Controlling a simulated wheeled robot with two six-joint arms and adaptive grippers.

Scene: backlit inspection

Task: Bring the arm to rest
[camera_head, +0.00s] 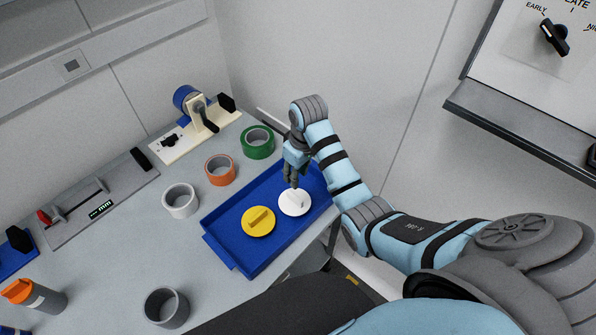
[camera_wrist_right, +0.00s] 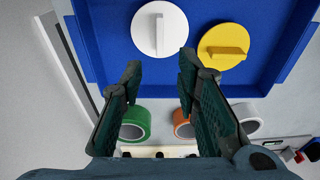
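My right gripper (camera_head: 291,186) hangs over the far right part of the blue tray (camera_head: 228,250), just above the white disc (camera_head: 294,204) with its raised grip bar. In the right wrist view my right gripper (camera_wrist_right: 160,64) has its two fingers apart with nothing between them. The white disc (camera_wrist_right: 175,22) lies beyond the fingertips there, beside the yellow disc (camera_wrist_right: 212,56). The yellow disc (camera_head: 258,223) lies in the tray, left of the white one. My left gripper is not in view.
Green (camera_head: 257,142), orange (camera_head: 220,170), white (camera_head: 180,201) and grey (camera_head: 166,307) rings stand on the table around the tray. Behind them are a cream fixture (camera_head: 190,140) and a grey gauge (camera_head: 100,200). A panel with a dark ledge (camera_head: 520,125) is at right.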

